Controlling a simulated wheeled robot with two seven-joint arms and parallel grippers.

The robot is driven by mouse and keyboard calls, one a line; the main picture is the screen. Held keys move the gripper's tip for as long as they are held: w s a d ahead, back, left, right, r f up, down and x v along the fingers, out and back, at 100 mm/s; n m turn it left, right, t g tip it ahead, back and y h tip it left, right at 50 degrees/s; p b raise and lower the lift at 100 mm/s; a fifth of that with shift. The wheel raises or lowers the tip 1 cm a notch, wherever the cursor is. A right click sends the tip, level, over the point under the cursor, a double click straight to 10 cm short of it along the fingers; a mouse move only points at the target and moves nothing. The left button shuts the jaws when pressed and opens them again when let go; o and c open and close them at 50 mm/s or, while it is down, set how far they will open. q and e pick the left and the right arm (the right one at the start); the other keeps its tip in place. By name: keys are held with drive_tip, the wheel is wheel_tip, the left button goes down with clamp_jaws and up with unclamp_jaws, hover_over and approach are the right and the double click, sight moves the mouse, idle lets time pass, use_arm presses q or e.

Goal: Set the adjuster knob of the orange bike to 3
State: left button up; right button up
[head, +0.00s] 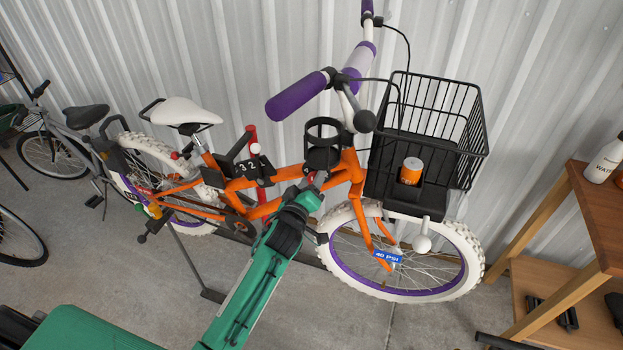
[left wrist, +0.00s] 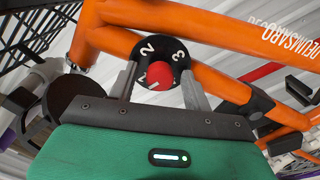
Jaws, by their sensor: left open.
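The orange bike (head: 290,180) stands on a concrete floor by a corrugated wall. In the left wrist view, a round red knob (left wrist: 158,76) sits at the centre of a black dial (left wrist: 150,50) marked with white 1, 2 and 3, by the orange tubes. My left gripper (head: 318,180) reaches the front of the frame. Its open fingers (left wrist: 158,66) stand on either side of the red knob, over the dial; I cannot tell whether they touch it. The knob's pointer setting is not clear. My right gripper is not in view.
A black panel with white digits (head: 250,170) is on the frame behind my gripper. A cup holder (head: 323,145) is just above it. A black basket (head: 460,150) holds an orange can (head: 411,170). A wooden table (head: 590,215) stands at right.

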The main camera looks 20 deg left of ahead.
use_arm(q)
drive_tip(key=shift+w, duration=0.1)
drive_tip(key=shift+c, duration=0.2)
drive_tip(key=c, duration=0.9)
drive_tip(key=shift+c, duration=0.2)
drive_tip(key=shift+m, duration=0.3)
